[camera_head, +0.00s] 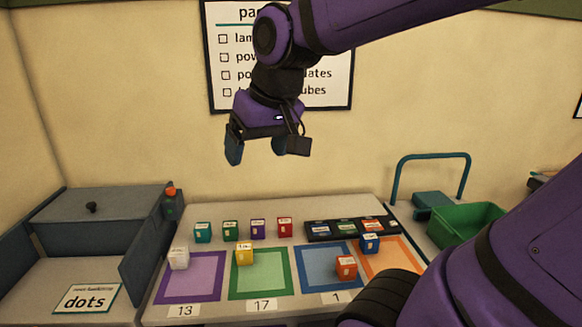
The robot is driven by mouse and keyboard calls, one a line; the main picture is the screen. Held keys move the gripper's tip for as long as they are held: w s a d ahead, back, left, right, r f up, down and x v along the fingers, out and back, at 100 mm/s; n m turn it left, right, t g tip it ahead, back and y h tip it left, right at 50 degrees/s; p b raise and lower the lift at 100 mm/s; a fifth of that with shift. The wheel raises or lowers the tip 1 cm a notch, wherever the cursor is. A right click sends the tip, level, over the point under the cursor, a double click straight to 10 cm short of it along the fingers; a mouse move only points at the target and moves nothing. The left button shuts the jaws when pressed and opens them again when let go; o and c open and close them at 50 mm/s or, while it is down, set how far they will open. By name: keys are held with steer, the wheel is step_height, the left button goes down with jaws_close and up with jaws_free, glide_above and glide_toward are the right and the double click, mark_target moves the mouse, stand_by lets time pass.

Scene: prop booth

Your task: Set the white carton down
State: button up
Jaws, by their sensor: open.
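The white carton (179,257) stands upright on the table, at the upper left corner of the purple-framed square (192,286). It appears to overlap the frame's edge, and part of it lies outside the square. My gripper (256,153) is open and empty. It hangs high above the back of the table, in front of the wall poster, to the right of the carton and well apart from it.
A yellow carton (245,254) stands on the green square, an orange one (346,266) and a blue one (370,243) farther right. Several small cartons and a dark tray (318,238) line the back. A grey box (105,220) stands left, a green bin (466,226) right.

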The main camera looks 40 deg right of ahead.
steer(key=s+f+n, duration=0.1)
steer(key=s, duration=0.6)
steer(key=shift+s+d+f+t, duration=0.2)
steer(key=shift+s+d+t, duration=0.05)
steer(key=shift+s+t, duration=0.05)
